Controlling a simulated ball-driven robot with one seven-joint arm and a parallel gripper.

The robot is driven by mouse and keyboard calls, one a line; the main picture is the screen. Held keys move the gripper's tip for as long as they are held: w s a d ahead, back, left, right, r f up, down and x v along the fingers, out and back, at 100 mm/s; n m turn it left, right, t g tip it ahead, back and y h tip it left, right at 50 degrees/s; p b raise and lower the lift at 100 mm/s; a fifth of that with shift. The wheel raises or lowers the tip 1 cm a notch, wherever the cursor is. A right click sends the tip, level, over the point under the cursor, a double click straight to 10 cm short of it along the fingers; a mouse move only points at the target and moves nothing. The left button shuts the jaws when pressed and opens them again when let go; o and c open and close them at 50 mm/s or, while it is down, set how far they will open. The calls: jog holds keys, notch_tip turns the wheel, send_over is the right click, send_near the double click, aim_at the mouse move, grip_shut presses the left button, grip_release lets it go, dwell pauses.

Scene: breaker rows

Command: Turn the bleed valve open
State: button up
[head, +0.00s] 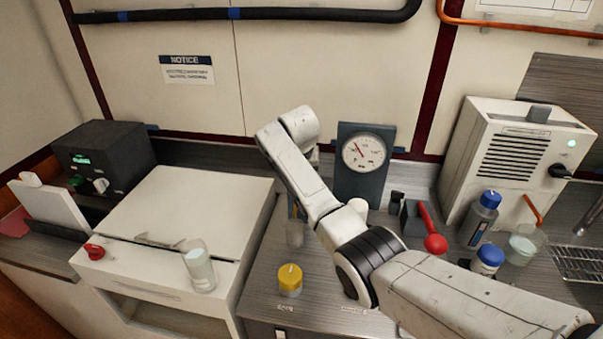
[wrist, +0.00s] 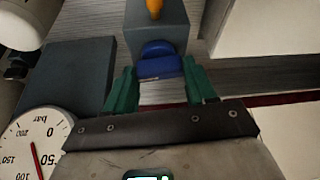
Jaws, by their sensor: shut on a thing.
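In the wrist view a blue valve handle (wrist: 158,50) sits on the face of a grey block (wrist: 125,15), with an orange part (wrist: 154,8) behind it. The green fingers of my gripper (wrist: 160,72) stand on either side of the blue handle and are shut on it. I cannot read any label naming it as the bleed valve. In the head view my arm covers most of this block and my gripper.
A pressure gauge (head: 366,152) stands on a dark panel behind my arm; it also shows in the wrist view (wrist: 35,145). A red-knobbed lever (head: 435,243), blue-capped bottles (head: 484,220) and a white unit (head: 520,150) are right.

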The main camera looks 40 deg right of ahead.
jog(key=shift+w+m+h, duration=0.1)
jog(key=shift+m+h, duration=0.2)
jog(key=shift+m, duration=0.4)
jog(key=o, duration=1)
jog(key=shift+o, duration=0.2)
jog(key=shift+a+r, duration=0.1)
jog(key=b+v, duration=0.1)
jog(key=v, duration=0.9)
jog(key=shift+r+b, duration=0.35)
jog(key=shift+b, duration=0.05)
jog(key=shift+w+a, duration=0.1)
